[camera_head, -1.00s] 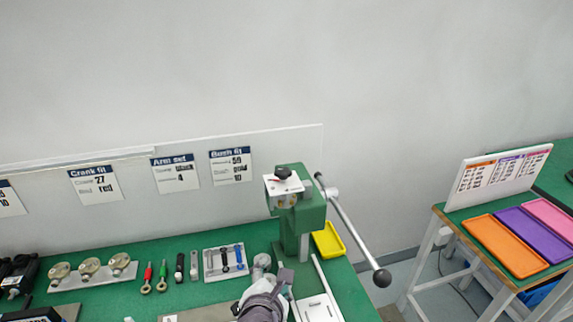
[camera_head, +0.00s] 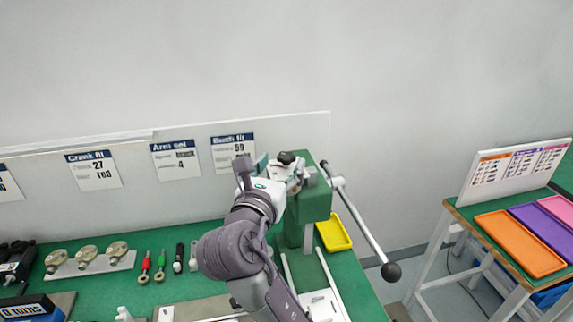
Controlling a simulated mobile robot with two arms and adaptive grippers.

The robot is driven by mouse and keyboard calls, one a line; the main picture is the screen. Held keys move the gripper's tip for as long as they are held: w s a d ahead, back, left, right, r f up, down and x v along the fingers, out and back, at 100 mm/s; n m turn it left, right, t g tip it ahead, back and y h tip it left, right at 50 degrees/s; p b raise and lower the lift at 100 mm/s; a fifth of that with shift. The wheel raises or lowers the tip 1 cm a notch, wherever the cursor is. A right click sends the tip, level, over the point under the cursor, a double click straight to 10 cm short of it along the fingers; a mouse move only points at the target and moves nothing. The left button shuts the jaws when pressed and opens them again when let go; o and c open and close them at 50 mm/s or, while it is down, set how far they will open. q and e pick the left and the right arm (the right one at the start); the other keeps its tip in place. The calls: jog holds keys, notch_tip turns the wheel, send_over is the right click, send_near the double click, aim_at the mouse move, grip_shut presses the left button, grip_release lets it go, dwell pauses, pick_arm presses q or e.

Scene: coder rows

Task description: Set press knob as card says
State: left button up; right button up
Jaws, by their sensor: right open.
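The green press (camera_head: 314,213) stands at the right end of the green bench, with a long ball-ended lever slanting to its right. Its dark knob (camera_head: 286,157) sits on top of the press head. My right gripper (camera_head: 279,170) is at the left front of the head, close to the knob. It is open; its fingers are partly hidden and I cannot tell whether they touch the knob. The cards Crank fit (camera_head: 94,172), Arm set (camera_head: 175,160) and Bush fit (camera_head: 233,152) hang on the back board. My left gripper is out of view.
My right arm covers the bench before the press. Round crank parts (camera_head: 87,257), red and green tools (camera_head: 152,266) and dark pieces lie to the left. An orange tray (camera_head: 519,243) lies on a separate right table.

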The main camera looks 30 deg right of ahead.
aim_at(284, 160)
jog(key=shift+b+x, duration=0.7)
jog(key=shift+x, duration=1.4)
jog(key=shift+c, duration=0.3)
jog(key=c, duration=1.1)
